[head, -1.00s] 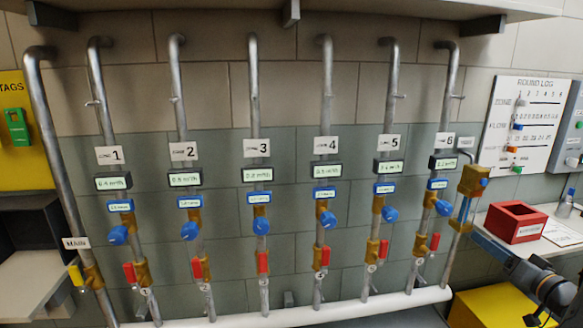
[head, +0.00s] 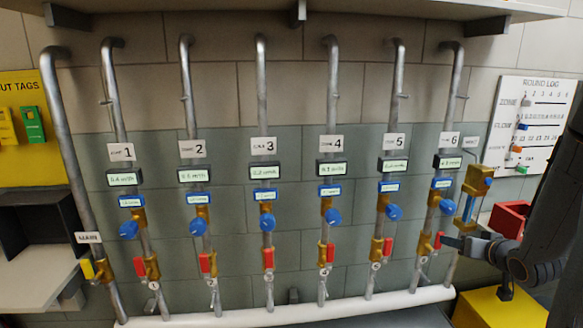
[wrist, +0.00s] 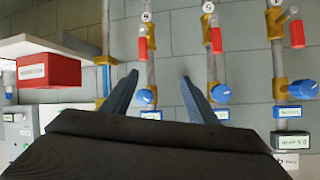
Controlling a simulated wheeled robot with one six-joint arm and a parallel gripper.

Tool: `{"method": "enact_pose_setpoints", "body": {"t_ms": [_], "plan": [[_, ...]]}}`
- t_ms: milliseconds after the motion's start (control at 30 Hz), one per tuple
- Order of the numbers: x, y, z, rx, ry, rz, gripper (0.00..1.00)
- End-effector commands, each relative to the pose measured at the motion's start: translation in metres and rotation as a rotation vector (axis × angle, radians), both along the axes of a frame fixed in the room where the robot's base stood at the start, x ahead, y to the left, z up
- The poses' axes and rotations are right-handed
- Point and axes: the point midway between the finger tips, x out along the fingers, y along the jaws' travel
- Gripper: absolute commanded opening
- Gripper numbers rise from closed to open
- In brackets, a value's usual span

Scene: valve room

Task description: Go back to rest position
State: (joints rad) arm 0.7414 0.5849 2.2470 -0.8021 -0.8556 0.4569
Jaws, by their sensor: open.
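My gripper (wrist: 157,96) is open, with its two dark fingers apart in the wrist view and nothing held between them. A blue knob (wrist: 145,97) on a pipe shows between the fingers, beyond them; I cannot tell the distance. In the head view my gripper (head: 452,241) is at the right, seen side-on, in front of or beside the lower part of the zone 6 pipe (head: 432,215). My dark arm covers the right edge of that view.
A red box (head: 508,219) on the right shelf is partly hidden by my arm. A yellow box (head: 480,310) stands below. Several wall pipes with blue knobs and red levers fill the middle. A shelf (head: 40,285) is at left. An overhead ledge (head: 350,8) crosses the top.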

Motion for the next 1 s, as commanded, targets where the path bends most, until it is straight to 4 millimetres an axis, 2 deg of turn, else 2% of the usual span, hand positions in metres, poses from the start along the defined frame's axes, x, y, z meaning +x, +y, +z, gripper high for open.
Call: {"method": "enact_pose_setpoints", "body": {"t_ms": [33,133,267,367,500,600,700,800,1000], "plan": [[0.004,0.021,0.002,-0.027,0.058,0.006,0.54],[-0.003,0.058,-0.001,-0.077,0.205,0.004,0.54],[-0.03,0.113,-0.004,-0.117,0.404,0.02,0.54],[-0.063,0.16,-0.005,-0.13,0.558,0.051,0.54],[-0.123,0.228,-0.004,-0.121,0.766,0.131,0.54],[-0.163,0.263,0.0,-0.109,0.883,0.184,0.54],[-0.193,0.287,0.003,-0.095,0.965,0.228,0.54],[-0.21,0.306,0.005,-0.085,1.011,0.254,0.54],[-0.218,0.312,0.006,-0.08,1.032,0.264,0.54]]}}
